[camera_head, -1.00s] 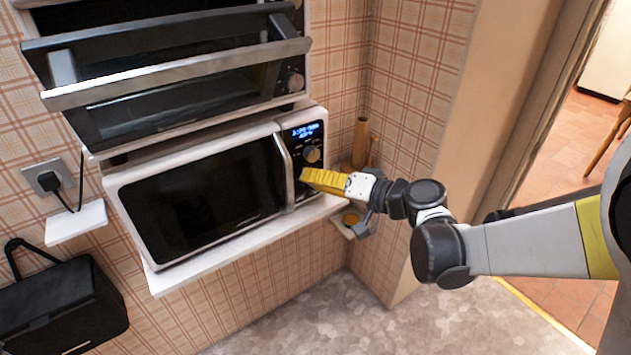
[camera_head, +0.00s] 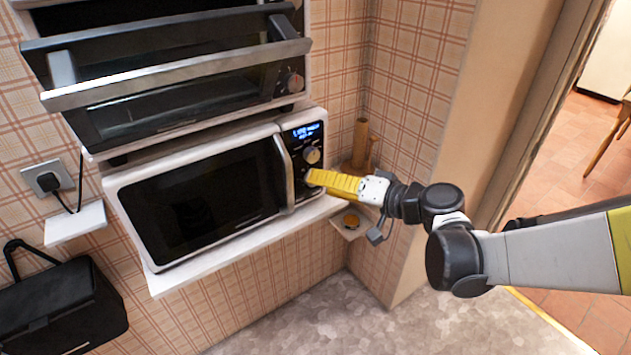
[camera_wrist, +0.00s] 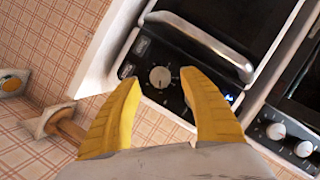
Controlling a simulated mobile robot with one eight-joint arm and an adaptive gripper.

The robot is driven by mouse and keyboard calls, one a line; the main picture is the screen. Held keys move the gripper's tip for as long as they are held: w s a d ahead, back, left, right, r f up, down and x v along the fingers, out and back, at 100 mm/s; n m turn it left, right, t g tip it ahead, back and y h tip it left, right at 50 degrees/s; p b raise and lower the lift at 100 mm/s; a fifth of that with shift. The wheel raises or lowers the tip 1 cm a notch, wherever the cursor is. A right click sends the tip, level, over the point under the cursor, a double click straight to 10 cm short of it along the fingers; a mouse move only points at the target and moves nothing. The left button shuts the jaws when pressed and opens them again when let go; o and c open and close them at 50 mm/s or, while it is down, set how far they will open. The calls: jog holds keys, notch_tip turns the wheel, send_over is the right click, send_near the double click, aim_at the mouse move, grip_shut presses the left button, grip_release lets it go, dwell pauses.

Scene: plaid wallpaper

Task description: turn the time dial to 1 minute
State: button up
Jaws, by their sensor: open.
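The white microwave (camera_head: 118,190) stands on a shelf, its door shut. Its black control panel at the right end carries a lit blue display (camera_head: 306,131) and a round, light-coloured time dial (camera_head: 312,155) below it. The display text is too small to read surely. My gripper (camera_head: 309,180), with yellow fingers, is in front of the panel, just below the dial in the head view. In the wrist view, the dial (camera_wrist: 160,76) shows between the two spread fingertips (camera_wrist: 159,82). My gripper is open and holds nothing. Any contact with the panel cannot be told.
The microwave's curved door handle (camera_head: 286,172) is just left of the panel. An oven (camera_head: 170,110) with an open door and long bar handle is above. A wooden object (camera_head: 360,142) stands in the corner to the right. The floor in front is clear.

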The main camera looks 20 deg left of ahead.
jog(key=v, duration=0.9)
jog(key=shift+s+d, duration=0.1)
